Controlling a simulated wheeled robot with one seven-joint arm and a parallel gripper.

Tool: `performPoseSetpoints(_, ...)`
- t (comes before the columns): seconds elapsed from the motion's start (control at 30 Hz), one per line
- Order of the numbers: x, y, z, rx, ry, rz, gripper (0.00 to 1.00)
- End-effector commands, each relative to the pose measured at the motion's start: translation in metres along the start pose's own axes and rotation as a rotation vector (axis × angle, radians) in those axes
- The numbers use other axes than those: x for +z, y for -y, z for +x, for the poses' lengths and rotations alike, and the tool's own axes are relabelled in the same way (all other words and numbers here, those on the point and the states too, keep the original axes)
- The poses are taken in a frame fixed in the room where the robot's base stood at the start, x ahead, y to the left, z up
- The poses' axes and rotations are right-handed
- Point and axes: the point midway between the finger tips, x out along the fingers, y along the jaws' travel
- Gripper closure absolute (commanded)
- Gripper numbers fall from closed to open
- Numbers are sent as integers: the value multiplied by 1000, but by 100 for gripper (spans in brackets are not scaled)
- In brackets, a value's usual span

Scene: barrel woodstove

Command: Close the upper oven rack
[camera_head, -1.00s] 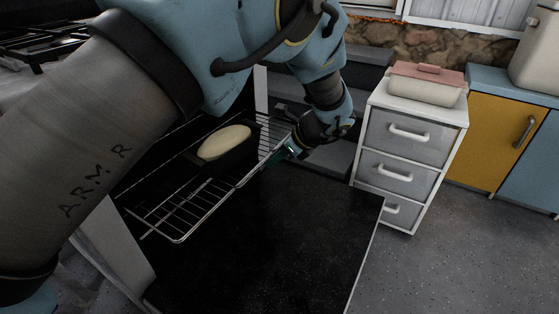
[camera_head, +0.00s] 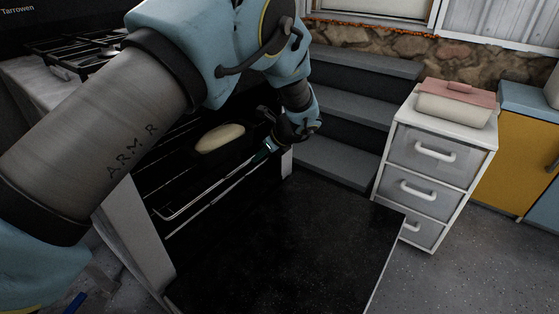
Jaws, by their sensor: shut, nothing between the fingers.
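The oven stands at the left with its black door (camera_head: 290,250) folded down flat. The upper wire rack (camera_head: 180,211) lies mostly inside the oven, its front rail near the opening. A dark pan (camera_head: 199,158) with a pale loaf (camera_head: 220,138) sits on the rack. My gripper (camera_head: 264,152) is shut and empty at the right end of the rack's front rail. It looks close to the rail, but I cannot tell whether it touches. My arm hides part of the oven's inside and left side.
A white drawer unit (camera_head: 436,160) with a pink-lidded box (camera_head: 457,104) on top stands to the right. A stove top (camera_head: 75,52) is at the upper left. Floor (camera_head: 470,260) is free at the right.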

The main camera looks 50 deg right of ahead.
Motion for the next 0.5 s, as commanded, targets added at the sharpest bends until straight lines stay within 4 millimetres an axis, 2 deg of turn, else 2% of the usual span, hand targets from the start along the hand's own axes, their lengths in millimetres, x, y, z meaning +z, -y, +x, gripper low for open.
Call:
performPoseSetpoints(0.03,13,-1,8,4,1,-3,100)
performPoseSetpoints(0.2,42,-1,33,3,0,-2,100)
performPoseSetpoints(0.5,73,0,60,1,0,-1,100)
